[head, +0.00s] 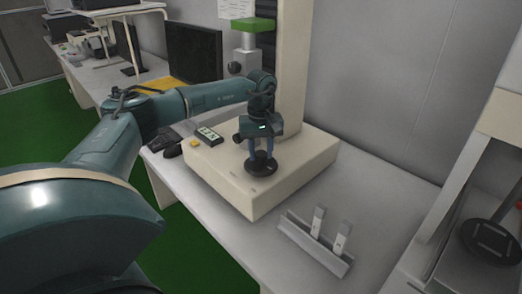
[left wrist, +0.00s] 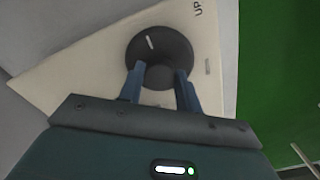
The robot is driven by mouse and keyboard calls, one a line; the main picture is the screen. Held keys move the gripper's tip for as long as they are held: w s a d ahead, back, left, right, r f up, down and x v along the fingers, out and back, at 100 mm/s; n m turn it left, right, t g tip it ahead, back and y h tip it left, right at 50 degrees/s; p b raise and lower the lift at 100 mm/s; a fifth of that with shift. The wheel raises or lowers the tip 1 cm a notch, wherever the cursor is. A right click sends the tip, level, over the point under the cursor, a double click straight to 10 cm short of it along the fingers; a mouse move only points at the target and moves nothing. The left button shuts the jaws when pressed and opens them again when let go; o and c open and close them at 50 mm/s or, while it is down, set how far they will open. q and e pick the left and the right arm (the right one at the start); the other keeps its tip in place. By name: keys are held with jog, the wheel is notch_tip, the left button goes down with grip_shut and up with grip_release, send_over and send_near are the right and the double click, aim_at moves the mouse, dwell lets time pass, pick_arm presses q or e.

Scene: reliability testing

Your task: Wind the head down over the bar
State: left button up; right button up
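The black round handwheel (head: 261,167) sits on the cream base of the test stand, with a small hub standing up at its middle. It also shows in the left wrist view (left wrist: 176,42), with a pale mark on its rim. My left gripper (head: 261,153) points down over it. Its two blue fingers (left wrist: 160,75) stand apart on either side of the hub and appear to touch it. The green head (head: 250,25) with a grey cylinder below it is high on the cream column (head: 293,70). A bar beneath the head cannot be made out behind my arm. My right gripper is out of view.
A grey rack (head: 312,245) with two upright pale strips stands at the base's front right. A small device (head: 209,135) and a yellow block (head: 194,143) lie at its left. A monitor (head: 195,52) is behind my left arm. Bare table shows at right.

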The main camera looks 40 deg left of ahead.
pick_arm(q)
jog(key=c, duration=0.4)
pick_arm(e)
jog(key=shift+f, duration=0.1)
